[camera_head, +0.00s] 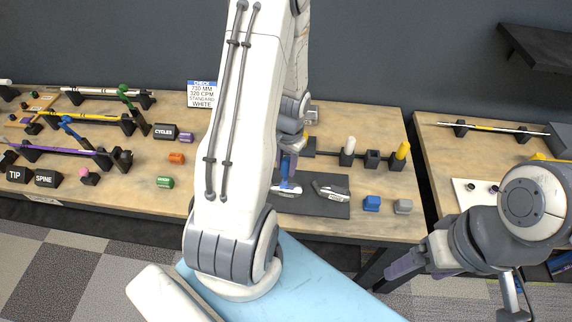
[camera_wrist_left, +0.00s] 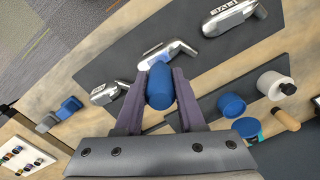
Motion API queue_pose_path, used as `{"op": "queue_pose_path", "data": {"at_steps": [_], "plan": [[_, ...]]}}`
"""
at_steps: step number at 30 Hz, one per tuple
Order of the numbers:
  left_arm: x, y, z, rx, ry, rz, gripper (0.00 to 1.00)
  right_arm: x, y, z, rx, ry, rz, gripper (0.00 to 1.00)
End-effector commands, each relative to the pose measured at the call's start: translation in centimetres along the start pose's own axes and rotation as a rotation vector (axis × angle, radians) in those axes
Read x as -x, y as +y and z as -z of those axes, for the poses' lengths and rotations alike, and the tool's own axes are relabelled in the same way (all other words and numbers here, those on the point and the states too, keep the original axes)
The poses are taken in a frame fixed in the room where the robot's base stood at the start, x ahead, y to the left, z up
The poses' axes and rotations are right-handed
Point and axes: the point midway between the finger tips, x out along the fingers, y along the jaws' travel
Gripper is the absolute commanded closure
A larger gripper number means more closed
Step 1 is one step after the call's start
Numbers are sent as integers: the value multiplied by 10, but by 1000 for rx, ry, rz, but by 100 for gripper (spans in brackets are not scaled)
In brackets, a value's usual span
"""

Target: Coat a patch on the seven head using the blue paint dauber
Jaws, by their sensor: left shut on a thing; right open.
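My left gripper (camera_wrist_left: 160,92) is shut on the blue paint dauber (camera_wrist_left: 159,88), a rounded blue cylinder between its purple fingers. In the head view my left arm hides most of this gripper; blue of the dauber (camera_head: 284,187) shows below it. Metal club heads lie on a dark mat (camera_head: 310,207). In the left wrist view the dauber's end is beside the middle head (camera_wrist_left: 172,52); I cannot tell whether they touch. Another head (camera_wrist_left: 228,16) lies above it and one (camera_wrist_left: 105,93) at left. I cannot read which is the seven. My right gripper (camera_head: 395,268) is open, away from the mat.
A blue block (camera_head: 371,203) and a grey block (camera_head: 403,206) stand right of the mat. Holders with a white piece (camera_head: 348,146) and a yellow piece (camera_head: 402,150) stand behind. Shafts on stands (camera_head: 85,117) fill the left.

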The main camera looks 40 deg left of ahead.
Motion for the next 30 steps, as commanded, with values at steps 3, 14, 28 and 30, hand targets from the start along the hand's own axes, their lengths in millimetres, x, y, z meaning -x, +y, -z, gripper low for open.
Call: {"op": "queue_pose_path", "data": {"at_steps": [3, 14, 28, 30], "plan": [[0, 0, 0, 0, 0, 0, 100, 0, 0, 0, 0, 0, 0, 16], [-4, 0, 1, 0, 0, 0, 100, -3, 0, 0, 0, 0, 0, 16], [-13, -2, 4, 0, 0, 0, 100, -9, 1, 0, 0, 0, 0, 16], [-14, -2, 4, 0, 0, 0, 100, -10, 1, -1, 0, 0, 0, 16]]}}
